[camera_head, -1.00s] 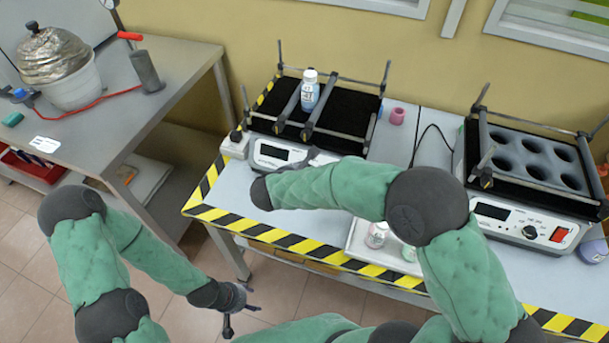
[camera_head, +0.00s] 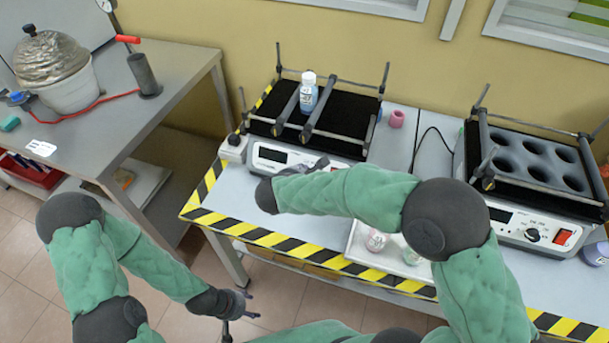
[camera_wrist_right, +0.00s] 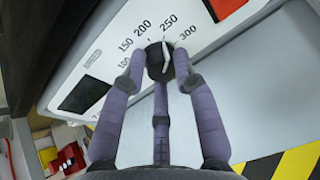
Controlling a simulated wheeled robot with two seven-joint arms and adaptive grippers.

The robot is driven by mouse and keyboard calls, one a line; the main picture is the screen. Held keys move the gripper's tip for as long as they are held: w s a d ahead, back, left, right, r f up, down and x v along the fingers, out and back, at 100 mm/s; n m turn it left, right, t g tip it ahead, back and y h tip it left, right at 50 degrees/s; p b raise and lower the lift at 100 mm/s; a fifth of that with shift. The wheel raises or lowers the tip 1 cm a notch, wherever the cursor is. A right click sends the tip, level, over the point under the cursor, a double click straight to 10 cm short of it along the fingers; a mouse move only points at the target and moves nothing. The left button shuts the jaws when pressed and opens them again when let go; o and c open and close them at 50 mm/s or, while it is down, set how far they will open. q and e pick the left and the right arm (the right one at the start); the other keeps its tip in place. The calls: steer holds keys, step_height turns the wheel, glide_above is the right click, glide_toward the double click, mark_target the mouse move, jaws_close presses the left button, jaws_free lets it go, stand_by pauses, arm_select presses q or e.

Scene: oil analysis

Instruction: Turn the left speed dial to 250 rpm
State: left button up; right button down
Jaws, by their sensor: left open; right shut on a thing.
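The left shaker (camera_head: 272,156) stands on the table with a blue-labelled bottle (camera_head: 308,92) between its bars. Its speed dial (camera_wrist_right: 156,62), a dark knob with a white pointer, shows in the right wrist view among printed marks from 150 to 300. The pointer's upper end lies near the 250 label; its exact setting cannot be read. My right gripper (camera_wrist_right: 160,75) is shut on the dial, with fingers on both sides of it. In the head view my right arm hides the dial. My left gripper (camera_head: 240,308) is open and empty, low in front of the table.
A second shaker (camera_head: 515,225) with round holes stands at the right. A white tray (camera_head: 352,256) with small jars lies near the front edge, under my right arm. A pink cup (camera_head: 397,118) stands between the shakers. A side bench (camera_head: 185,70) holds a foil-covered pot (camera_head: 68,80).

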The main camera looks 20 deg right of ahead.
steer(key=c, duration=1)
jaws_free()
steer(key=shift+o, duration=0.2)
steer(key=v, duration=1.2)
